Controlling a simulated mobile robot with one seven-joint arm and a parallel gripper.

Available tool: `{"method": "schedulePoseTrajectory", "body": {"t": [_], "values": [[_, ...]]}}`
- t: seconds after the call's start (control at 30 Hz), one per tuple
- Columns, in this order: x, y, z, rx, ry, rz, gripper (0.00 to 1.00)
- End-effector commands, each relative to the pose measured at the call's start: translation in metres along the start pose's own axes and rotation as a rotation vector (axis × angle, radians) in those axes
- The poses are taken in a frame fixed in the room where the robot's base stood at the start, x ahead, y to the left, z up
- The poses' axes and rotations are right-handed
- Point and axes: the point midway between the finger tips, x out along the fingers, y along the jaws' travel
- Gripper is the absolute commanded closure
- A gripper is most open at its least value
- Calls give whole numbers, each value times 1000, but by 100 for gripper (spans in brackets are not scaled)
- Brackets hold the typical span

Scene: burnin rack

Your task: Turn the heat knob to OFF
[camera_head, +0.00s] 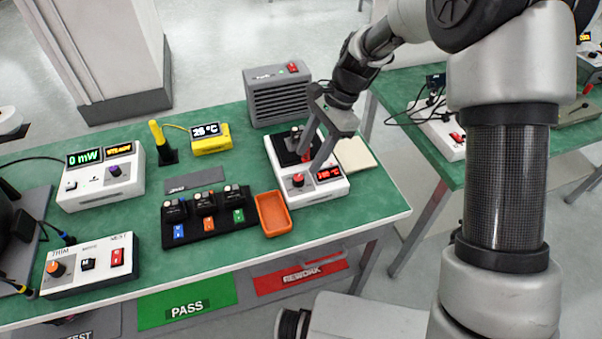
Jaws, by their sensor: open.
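The white heater unit (320,190) stands near the right end of the green table. A red round knob (298,180), which I take for the heat knob, sits on its front panel, left of a lit red display (329,173). The knob's pointer setting is too small to read. My gripper (308,162) is open, with its two fingers pointing down over the unit, just behind and above the knob. I see no contact with the knob. The fingers partly cover the unit's black top and a red part between them.
A grey fan box (277,100) stands behind the unit. An orange tray (272,214) is close to its left, beside a black holder (208,222) with several modules. A pale pad (356,154) lies to the right. A control box with an orange knob (57,268) sits front left.

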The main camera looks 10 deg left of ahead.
Motion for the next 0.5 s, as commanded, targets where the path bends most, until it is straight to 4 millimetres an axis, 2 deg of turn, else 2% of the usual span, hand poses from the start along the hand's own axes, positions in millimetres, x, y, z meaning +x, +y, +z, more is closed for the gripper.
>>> {"method": "schedulePoseTrajectory", "body": {"t": [0.03, 0.2, 0.33, 0.5], "values": [[14, 1, 0, -1, -1, 3, 57], [44, 0, 0, -2, -1, 2, 57], [58, 0, 0, -1, 0, 1, 57], [66, 0, 0, -1, 0, 0, 57]]}}
